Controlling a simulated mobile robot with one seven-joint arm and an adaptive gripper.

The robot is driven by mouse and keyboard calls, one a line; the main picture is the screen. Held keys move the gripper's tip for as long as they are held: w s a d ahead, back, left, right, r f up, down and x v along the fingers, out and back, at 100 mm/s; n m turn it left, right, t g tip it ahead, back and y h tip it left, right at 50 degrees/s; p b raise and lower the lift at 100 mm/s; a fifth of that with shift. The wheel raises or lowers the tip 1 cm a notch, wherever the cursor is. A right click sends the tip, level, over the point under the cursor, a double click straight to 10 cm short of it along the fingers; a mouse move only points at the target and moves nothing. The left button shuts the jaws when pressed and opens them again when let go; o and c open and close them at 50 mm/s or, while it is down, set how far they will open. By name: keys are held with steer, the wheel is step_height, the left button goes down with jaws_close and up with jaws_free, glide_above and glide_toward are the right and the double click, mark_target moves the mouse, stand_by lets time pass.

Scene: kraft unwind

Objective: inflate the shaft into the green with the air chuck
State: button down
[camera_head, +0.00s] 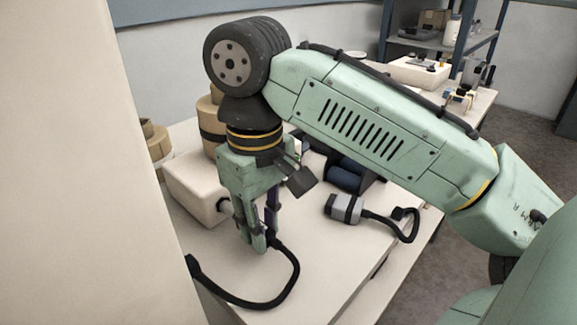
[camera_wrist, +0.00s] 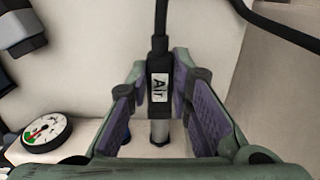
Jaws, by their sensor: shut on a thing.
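My gripper (camera_head: 258,243) is shut on the air chuck, a black body with a white "Air" label (camera_wrist: 159,90) and a grey metal end. A dark blue cylinder (camera_head: 345,178), possibly the shaft, is partly hidden behind my arm.
A cream box (camera_head: 192,193) stands left of my gripper, with brown rolls (camera_head: 209,120) behind. A grey tool with a black cord (camera_head: 345,208) lies on the bench at right. A pale wall or panel fills the left side. The bench front is mostly clear.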

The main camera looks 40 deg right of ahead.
stand_by(0.5)
steer(key=shift+s+d+r+p, duration=0.15)
steer(key=shift+s+p, duration=0.35)
steer(key=shift+s, duration=0.7)
steer(key=shift+s+d+f+p, duration=0.15)
steer(key=shift+s+p, duration=0.3)
steer(key=shift+s, duration=0.7)
steer(key=shift+s+d, duration=0.1)
steer(key=shift+s, duration=0.5)
